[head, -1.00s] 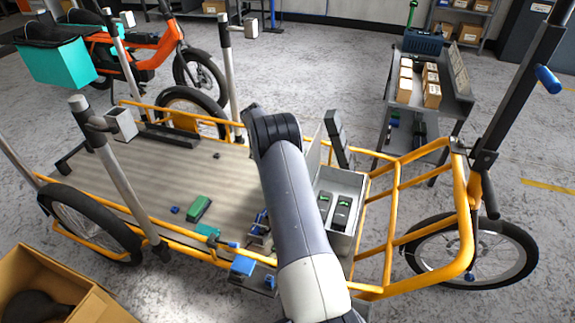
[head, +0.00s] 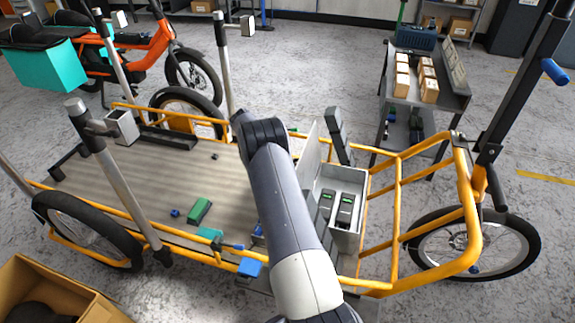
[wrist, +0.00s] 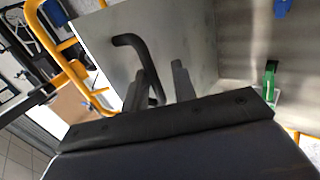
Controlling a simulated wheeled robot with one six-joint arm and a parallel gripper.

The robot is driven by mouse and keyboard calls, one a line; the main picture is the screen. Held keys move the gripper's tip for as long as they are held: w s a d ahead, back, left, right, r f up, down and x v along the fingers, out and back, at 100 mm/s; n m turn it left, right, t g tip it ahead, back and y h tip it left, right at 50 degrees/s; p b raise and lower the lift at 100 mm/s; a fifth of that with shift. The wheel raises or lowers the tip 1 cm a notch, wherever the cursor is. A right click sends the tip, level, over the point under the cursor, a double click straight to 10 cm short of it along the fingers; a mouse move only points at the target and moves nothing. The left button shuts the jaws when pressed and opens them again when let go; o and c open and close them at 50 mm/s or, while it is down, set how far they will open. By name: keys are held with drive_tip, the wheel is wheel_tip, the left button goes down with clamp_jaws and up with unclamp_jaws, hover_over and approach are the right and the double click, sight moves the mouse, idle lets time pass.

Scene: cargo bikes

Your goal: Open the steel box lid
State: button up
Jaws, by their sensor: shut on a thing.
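The steel box (head: 350,178) sits on the cargo bike's front end with its top uncovered; dark devices with green marks lie inside. Its lid (head: 310,150) stands raised, steeply tilted, on the box's left side, partly hidden by my arm. In the wrist view the lid is the grey panel (wrist: 100,40), with a bent black handle (wrist: 129,40) on it. My gripper (wrist: 158,88) is shut on the handle, its two fingers on either side of the bar. In the head view my arm hides the gripper and handle.
The wooden cargo deck (head: 130,190) carries a green block (head: 199,210) and a small blue piece (head: 175,212). Yellow frame rails (head: 390,200) stand right of the box. A cart (head: 455,95) with cartons is behind. An open carton (head: 50,290) sits at lower left.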

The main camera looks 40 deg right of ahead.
drive_tip(key=shift+o, duration=0.7)
drive_tip(key=shift+w+a+f, duration=0.4)
drive_tip(key=shift+a+f, duration=0.05)
drive_tip(key=shift+f, duration=0.05)
drive_tip(key=shift+o, duration=1)
drive_tip(key=shift+r, duration=0.1)
drive_tip(key=shift+r, duration=0.1)
drive_tip(key=p+v, duration=0.1)
drive_tip(key=v, duration=0.9)
drive_tip(key=shift+r+p, duration=0.35)
drive_tip(key=shift+d+f, duration=0.1)
drive_tip(key=b+x, duration=0.1)
drive_tip(key=x, duration=0.8)
